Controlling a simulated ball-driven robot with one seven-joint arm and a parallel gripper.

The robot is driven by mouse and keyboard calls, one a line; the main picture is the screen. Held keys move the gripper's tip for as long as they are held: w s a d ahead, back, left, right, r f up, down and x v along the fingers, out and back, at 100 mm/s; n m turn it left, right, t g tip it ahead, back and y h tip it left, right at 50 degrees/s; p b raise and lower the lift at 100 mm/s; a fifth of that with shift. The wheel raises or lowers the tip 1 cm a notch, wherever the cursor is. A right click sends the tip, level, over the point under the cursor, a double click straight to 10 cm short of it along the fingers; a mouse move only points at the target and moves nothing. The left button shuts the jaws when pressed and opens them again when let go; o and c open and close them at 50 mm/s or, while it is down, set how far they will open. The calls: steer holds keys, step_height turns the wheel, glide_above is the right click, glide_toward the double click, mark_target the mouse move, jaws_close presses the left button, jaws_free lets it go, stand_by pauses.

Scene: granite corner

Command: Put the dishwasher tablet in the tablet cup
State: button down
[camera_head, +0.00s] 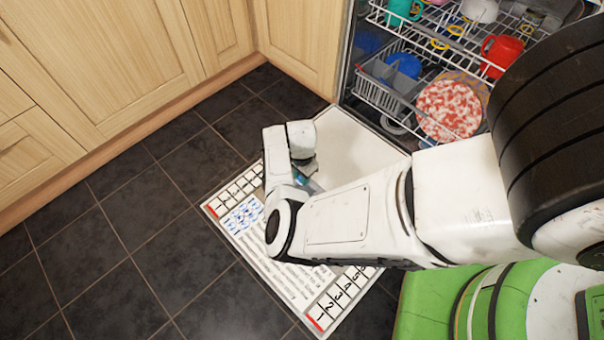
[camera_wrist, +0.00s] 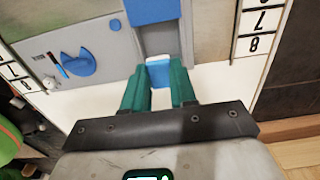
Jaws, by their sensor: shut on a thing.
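My gripper (camera_wrist: 158,82) has teal fingers, shut on a small blue and white dishwasher tablet (camera_wrist: 158,74) at the fingertips. In the wrist view the tablet overlaps the near end of a grey recess, which looks like the tablet cup (camera_wrist: 163,40). I cannot tell whether the tablet touches the cup or is above it. A blue lid (camera_wrist: 150,11) sits at the cup's far end, leaving the recess uncovered. In the head view my gripper (camera_head: 304,180) is low over the door, and my arm hides the cup and tablet.
The dishwasher door (camera_head: 350,145) lies open, with numbered strips along its edges. Beside the cup is a grey panel with a blue knob (camera_wrist: 78,63). Loaded racks (camera_head: 385,95) with dishes stand behind. Wooden cabinets (camera_head: 100,60) line the left; dark floor tiles (camera_head: 120,210) are clear.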

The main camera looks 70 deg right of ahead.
steer(key=shift+f+b, duration=2.85)
steer(key=shift+f, duration=1.25)
steer(key=c, duration=0.8)
jaws_free()
steer(key=c, duration=0.4)
step_height(320, 180, up, 9)
steer(key=p, duration=0.9)
